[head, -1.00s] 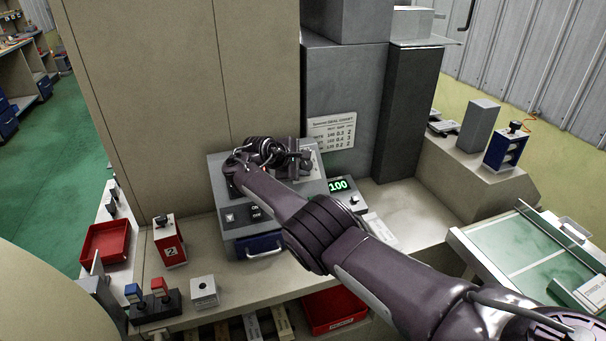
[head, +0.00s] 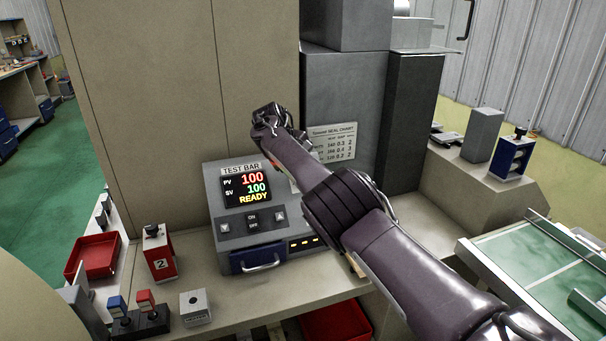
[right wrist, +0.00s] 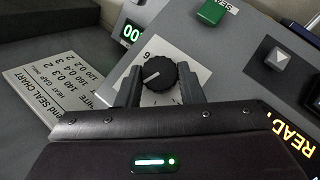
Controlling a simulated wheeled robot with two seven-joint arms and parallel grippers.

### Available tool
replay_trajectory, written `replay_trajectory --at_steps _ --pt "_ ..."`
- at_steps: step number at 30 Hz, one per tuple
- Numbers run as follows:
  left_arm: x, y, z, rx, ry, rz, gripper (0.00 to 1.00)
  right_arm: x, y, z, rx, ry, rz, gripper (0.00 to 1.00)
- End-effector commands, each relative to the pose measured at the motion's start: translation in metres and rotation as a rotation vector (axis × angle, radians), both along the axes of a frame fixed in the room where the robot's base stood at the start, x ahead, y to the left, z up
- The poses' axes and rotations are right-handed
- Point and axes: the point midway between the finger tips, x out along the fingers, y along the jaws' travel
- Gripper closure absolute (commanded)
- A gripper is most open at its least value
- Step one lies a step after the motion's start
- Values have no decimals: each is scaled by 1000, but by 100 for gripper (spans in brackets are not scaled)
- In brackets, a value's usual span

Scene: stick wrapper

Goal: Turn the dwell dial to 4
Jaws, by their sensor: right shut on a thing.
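The dwell dial (right wrist: 166,72) is a black ribbed knob with a white pointer line, on a pale plate of the grey control box (head: 227,236). In the right wrist view its pointer slants toward the lower left. A "6" shows above the knob; the other marks are too hidden or small to read. My right gripper (right wrist: 159,82) has a finger on each side of the knob and is shut on it. In the head view my right arm hides the dial and the fingertips. My left gripper is not in view.
The box's screen (head: 246,190) reads PV 100, SV 100, READY. A seal chart (head: 333,143) is behind my arm. A green button (right wrist: 212,12) and a small green display (right wrist: 131,34) are near the dial. A red unit marked 2 (head: 160,254) stands left of the box.

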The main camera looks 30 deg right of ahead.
Motion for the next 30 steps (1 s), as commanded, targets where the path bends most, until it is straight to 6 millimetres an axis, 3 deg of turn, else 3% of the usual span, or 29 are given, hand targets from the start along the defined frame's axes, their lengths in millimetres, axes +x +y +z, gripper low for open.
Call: replay_trajectory --at_steps 15,16,20,30 --pt "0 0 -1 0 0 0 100 0 0 -1 10 -2 -10 89" --pt "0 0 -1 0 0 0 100 0 0 -1 10 -2 -10 62" --pt "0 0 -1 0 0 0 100 0 0 -1 10 -3 -10 45" --pt "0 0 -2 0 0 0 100 1 2 3 8 -5 -9 44"
